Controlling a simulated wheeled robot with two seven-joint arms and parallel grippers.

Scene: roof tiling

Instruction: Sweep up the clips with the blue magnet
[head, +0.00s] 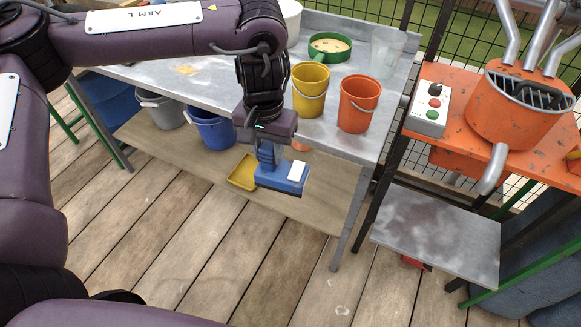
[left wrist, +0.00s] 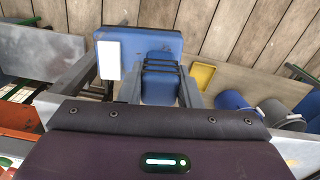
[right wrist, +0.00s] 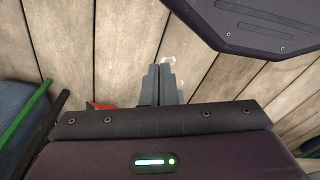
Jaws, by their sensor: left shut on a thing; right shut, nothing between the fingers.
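The blue magnet (head: 281,177), a flat blue block with a white patch on top, is in my left gripper (head: 268,160). It hangs in front of the workbench's front edge, above the lower shelf and floor in the head view. In the left wrist view the magnet (left wrist: 140,46) shows beyond the fingers, which are shut on its ribbed blue handle (left wrist: 160,82). My right gripper (right wrist: 160,85) shows only in the right wrist view, shut and empty over the plank floor. I cannot make out any clips; the magnet's underside is hidden.
The grey workbench (head: 225,82) carries a yellow bucket (head: 309,92), an orange bucket (head: 358,106) and a green sieve (head: 329,48). A yellow tray (head: 242,174) lies on the lower shelf (head: 165,140) near blue and grey buckets. An orange machine (head: 510,105) stands right.

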